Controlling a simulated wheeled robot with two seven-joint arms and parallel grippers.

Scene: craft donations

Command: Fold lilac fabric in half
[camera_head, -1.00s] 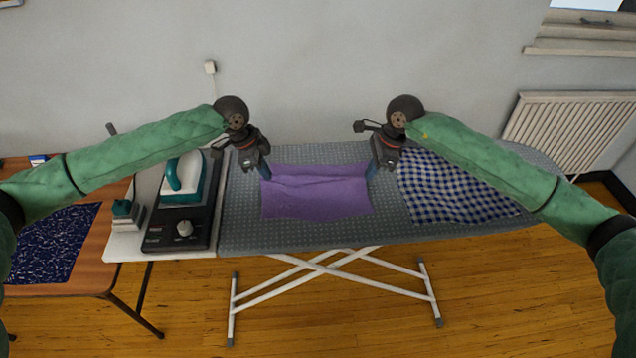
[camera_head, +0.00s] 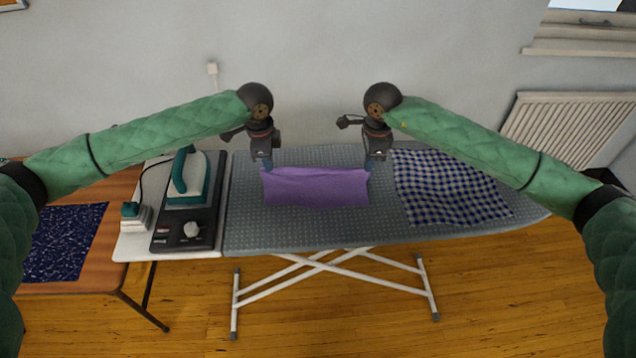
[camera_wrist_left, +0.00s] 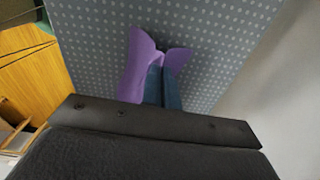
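The lilac fabric (camera_head: 316,188) is on the grey dotted ironing board (camera_head: 290,228), a wide, shallow shape with a slightly wavy top edge and creases. My left gripper (camera_head: 266,166) is at its far left corner. In the left wrist view the blue fingers (camera_wrist_left: 162,88) are close together, with the lilac fabric (camera_wrist_left: 134,72) pinched at their tips and bunched on both sides. My right gripper (camera_head: 373,164) is at the far right corner and appears shut on it; its fingertips are small and partly hidden. The fabric's underside is hidden.
A blue-and-white checked cloth (camera_head: 445,190) lies right of the lilac fabric. An iron (camera_head: 190,180) on a black station (camera_head: 178,241) stands at the board's left end. A wooden table (camera_head: 95,278) with a dark blue cloth (camera_head: 65,240) is further left. The board's front strip is clear.

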